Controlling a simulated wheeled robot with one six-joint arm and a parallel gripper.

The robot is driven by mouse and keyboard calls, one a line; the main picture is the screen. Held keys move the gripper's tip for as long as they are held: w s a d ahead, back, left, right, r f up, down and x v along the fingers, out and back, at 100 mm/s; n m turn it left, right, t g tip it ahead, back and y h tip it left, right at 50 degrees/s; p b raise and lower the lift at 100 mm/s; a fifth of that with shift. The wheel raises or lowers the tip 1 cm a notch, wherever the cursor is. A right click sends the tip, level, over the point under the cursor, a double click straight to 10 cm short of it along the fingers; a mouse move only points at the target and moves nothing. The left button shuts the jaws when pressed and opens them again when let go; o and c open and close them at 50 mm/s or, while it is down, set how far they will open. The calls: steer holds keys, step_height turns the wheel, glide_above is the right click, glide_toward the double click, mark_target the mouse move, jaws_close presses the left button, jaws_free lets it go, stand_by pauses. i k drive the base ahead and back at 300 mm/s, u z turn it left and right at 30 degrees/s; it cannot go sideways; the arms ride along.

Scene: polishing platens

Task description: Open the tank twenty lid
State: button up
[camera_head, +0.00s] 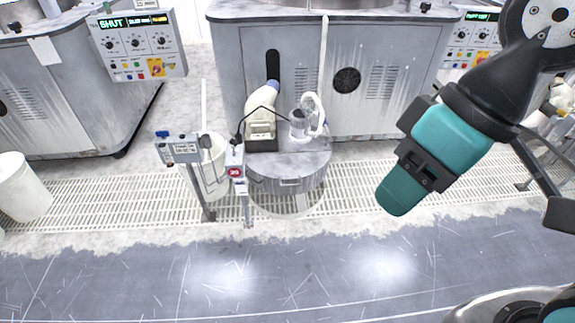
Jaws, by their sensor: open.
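A short round grey tank (258,194) stands in the middle on the floor grating, in front of a large grey machine. A post beside its left side carries a small red sign (236,172) that seems to read 20. The tank's flat grey lid (307,158) looks shut, with a small handle (290,182) at its front edge. A pump-like unit (299,124) with a white hose and a pale bent pipe (262,108) stand on or just behind the lid. My teal and black arm hangs to the right, apart from the tank. My gripper's jaws do not show.
A white bucket (214,160) and a post with a display box (178,148) stand left of the tank. A white bin (22,190) is at far left. A control panel (138,45) hangs at upper left. The grey floor (230,280) in front is clear.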

mark_target(296, 164)
steer(key=k, duration=0.6)
steer(key=z, duration=0.55)
steer(key=i, duration=1.7)
steer(key=u, duration=0.6)
